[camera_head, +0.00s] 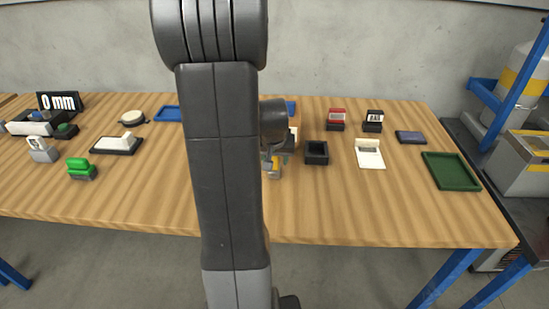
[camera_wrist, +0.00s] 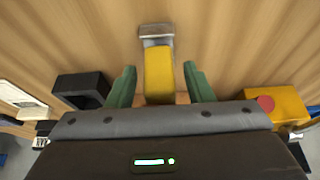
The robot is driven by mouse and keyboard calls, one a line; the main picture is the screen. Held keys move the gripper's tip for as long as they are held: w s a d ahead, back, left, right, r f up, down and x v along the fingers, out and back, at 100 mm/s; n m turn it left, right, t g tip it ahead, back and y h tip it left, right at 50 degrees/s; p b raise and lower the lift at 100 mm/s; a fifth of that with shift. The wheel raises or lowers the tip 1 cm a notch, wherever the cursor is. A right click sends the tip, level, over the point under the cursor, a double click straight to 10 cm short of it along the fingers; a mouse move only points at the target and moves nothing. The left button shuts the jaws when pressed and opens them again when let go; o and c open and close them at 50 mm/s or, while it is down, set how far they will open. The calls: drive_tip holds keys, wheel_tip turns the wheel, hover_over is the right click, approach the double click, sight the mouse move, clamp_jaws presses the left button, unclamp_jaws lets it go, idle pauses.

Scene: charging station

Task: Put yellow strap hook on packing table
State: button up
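The yellow strap hook (camera_wrist: 158,74) lies on the wooden packing table (camera_head: 350,215), its grey metal end (camera_wrist: 156,32) pointing to the top of the wrist view. My gripper (camera_wrist: 160,72) is open, with one green finger on each side of the yellow body and a visible gap on both sides. In the head view a small yellow part of the hook (camera_head: 275,166) shows just right of my arm. My arm hides most of my gripper and the table around it there.
A black open box (camera_head: 316,152) stands close to the right of the hook. In the wrist view a yellow box with a red button (camera_wrist: 276,105) is at the right. A green tray (camera_head: 451,171) lies far right, and several items stand left. The front table strip is clear.

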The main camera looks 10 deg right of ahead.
drive_tip(key=shift+r, duration=0.55)
drive_tip(key=p+v, duration=0.1)
drive_tip(key=v, duration=1)
drive_tip(key=shift+s, duration=0.25)
drive_tip(key=shift+a, duration=0.1)
